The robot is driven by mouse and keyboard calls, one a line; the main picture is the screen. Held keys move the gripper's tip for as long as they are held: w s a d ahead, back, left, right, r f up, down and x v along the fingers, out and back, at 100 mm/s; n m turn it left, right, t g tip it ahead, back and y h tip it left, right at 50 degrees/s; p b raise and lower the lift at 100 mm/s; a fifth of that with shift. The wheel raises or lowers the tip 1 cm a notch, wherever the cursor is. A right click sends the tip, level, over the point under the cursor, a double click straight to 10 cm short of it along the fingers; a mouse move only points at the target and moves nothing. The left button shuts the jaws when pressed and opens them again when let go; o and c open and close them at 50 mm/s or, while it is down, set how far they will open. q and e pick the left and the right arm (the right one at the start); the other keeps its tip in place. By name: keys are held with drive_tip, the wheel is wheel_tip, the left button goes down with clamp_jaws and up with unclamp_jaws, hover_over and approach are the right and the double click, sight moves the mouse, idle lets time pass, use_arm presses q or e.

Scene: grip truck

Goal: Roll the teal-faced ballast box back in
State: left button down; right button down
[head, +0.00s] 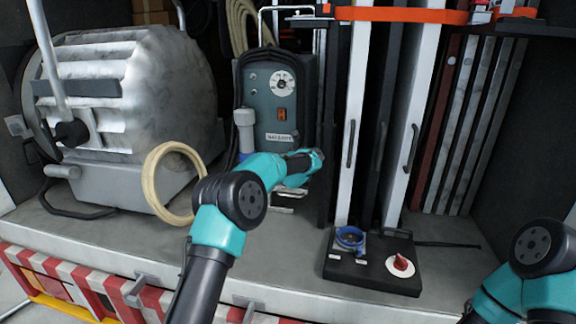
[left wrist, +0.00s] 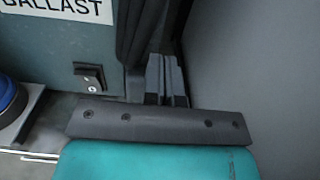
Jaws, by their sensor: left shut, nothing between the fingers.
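The teal-faced ballast box (head: 262,105) stands upright on the truck floor, with a dial, an orange switch and a label on its front. My left gripper (head: 316,160) is at its lower right front corner and hides part of it. In the left wrist view the box's face (left wrist: 45,55) fills the upper left, with the BALLAST label cut off at the top. The left fingers (left wrist: 168,75) are shut and empty, right of the face and near dark cables. I cannot tell whether they touch anything. My right arm shows at the lower right, but its gripper is out of view.
A large ribbed lamp (head: 130,90) and a cable coil (head: 150,185) stand left of the box. Tall white-edged panels (head: 350,120) stand to its right. A black plate (head: 375,275) with a blue socket and red knob lies in front. Some bare floor (head: 290,240) shows.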

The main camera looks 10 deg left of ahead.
use_arm(q)
drive_tip(key=s, duration=1)
drive_tip(key=shift+s, duration=0.15)
